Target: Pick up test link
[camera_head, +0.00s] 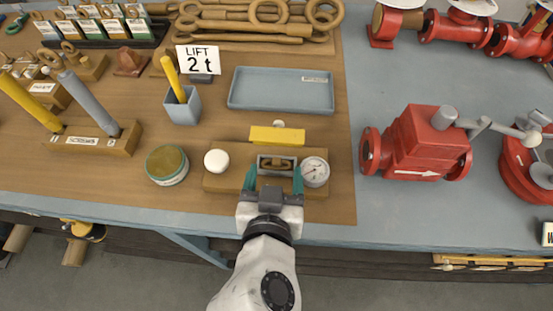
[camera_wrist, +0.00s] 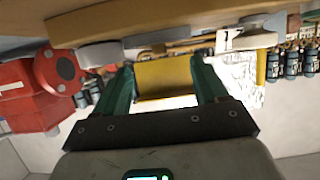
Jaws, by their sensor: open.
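A wooden fixture board (camera_head: 228,184) lies near the front edge of the bench. On it is a small grey frame with a brownish link-like piece (camera_head: 277,165) inside, which looks like the test link; details are too small to be sure. My gripper (camera_head: 274,175) is open at the front of the board, its teal fingers on either side of this frame. I cannot tell whether they touch it. In the wrist view the gripper (camera_wrist: 163,88) is also open, with a yellow block (camera_wrist: 165,78) showing between the fingers. The link is not clear there.
The board also carries a white knob (camera_head: 217,161) on the left and a dial gauge (camera_head: 315,171) on the right, close to the fingers. A round tin (camera_head: 167,165) stands left, a blue-grey tray (camera_head: 281,106) behind, a red valve (camera_head: 420,150) right.

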